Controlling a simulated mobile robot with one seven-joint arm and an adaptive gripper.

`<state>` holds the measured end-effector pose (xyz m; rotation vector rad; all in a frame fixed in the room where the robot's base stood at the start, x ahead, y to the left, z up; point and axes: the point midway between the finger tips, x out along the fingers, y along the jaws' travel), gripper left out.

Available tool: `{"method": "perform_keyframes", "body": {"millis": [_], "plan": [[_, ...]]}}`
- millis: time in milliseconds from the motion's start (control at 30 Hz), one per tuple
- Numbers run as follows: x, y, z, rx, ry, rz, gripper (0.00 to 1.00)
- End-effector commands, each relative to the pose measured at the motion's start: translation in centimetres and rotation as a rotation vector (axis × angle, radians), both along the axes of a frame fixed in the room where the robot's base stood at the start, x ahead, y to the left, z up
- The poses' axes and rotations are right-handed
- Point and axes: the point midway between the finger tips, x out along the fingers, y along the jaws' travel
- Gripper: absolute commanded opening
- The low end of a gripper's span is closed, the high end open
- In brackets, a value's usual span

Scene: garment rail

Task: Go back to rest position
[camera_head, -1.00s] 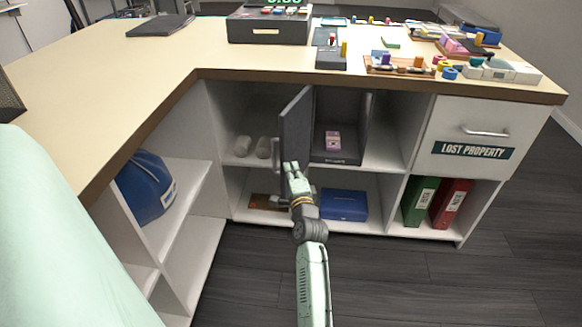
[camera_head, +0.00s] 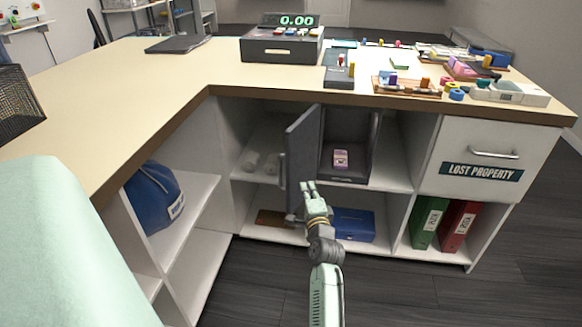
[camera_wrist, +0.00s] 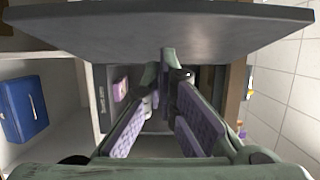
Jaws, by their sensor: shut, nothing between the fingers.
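My gripper (camera_head: 309,187) is shut and empty in the head view, in front of the shelf unit beside the lower edge of an open dark grey door (camera_head: 300,155). In the wrist view the gripper (camera_wrist: 166,75) points toward the compartment, with the door (camera_wrist: 160,30) across the top of the picture. The door belongs to a dark box compartment (camera_head: 374,150) that stands open. A small pink item (camera_head: 341,159) sits inside it and also shows in the wrist view (camera_wrist: 121,90).
A blue box (camera_head: 354,224) lies on the lower shelf, right of my gripper. Green (camera_head: 428,222) and red (camera_head: 459,226) binders stand farther right. A blue bag (camera_head: 152,195) sits on the left shelf. The counter (camera_head: 120,85) overhangs the shelves. Floor (camera_head: 400,290) in front is clear.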

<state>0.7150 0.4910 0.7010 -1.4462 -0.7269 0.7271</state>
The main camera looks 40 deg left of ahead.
Motion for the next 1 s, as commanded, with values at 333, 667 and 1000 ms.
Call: {"method": "perform_keyframes", "body": {"millis": [333, 667, 1000], "plan": [[-7.9, 0.3, 0.0, 0.000, 0.000, 0.003, 0.00], [-10.0, 0.3, 0.0, 0.001, -0.001, 0.000, 0.00], [-10.1, 0.9, 3.5, 0.014, -0.087, 0.007, 0.00]]}}
